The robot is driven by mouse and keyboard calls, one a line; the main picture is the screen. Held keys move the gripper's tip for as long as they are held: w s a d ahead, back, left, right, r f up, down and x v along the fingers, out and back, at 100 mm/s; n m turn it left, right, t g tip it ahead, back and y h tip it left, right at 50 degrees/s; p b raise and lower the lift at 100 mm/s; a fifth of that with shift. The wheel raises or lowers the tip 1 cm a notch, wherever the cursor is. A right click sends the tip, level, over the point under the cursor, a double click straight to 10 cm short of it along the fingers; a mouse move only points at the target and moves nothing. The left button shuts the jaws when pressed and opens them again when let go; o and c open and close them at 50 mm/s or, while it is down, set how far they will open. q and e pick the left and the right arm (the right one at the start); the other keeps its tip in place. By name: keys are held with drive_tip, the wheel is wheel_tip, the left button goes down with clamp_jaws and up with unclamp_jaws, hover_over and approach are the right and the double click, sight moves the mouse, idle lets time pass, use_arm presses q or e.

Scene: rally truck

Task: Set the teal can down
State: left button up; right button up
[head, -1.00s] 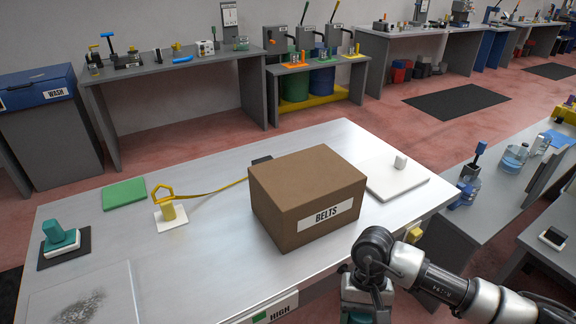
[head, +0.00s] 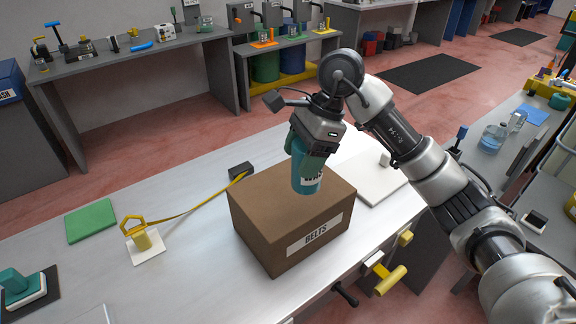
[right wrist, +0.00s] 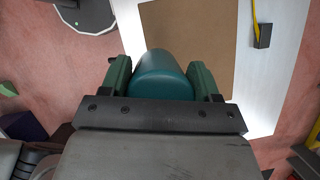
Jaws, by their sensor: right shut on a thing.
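The teal can (head: 307,174) is in my right gripper (head: 310,150), whose fingers close around its upper part. The can hangs upright in front of or over the brown BELTS box (head: 275,215) in the head view; the gap below it is hard to judge. In the right wrist view the can (right wrist: 164,75) sits between the two green fingers of the right gripper (right wrist: 163,78), and the brown box top (right wrist: 190,35) lies beyond it. My left gripper is not in view.
The silver table (head: 190,265) holds a green mat (head: 91,220), a yellow strap holder (head: 142,240), a white board (head: 370,180) and a teal-handled block (head: 22,288). A small black block (head: 241,170) lies behind the box. The table between strap holder and box is mostly clear.

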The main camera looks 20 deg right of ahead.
drive_tip(key=w+f+p, duration=0.2)
drive_tip(key=w+f, duration=0.2)
drive_tip(key=w+f+p, duration=0.3)
drive_tip(key=w+f, duration=0.1)
drive_tip(key=shift+w+a+f, duration=0.2)
drive_tip(key=shift+w, duration=0.1)
drive_tip(key=shift+f, duration=0.35)
drive_tip(key=shift+f+b, duration=0.15)
drive_tip(key=shift+b, duration=0.2)
drive_tip(key=o, duration=1.1)
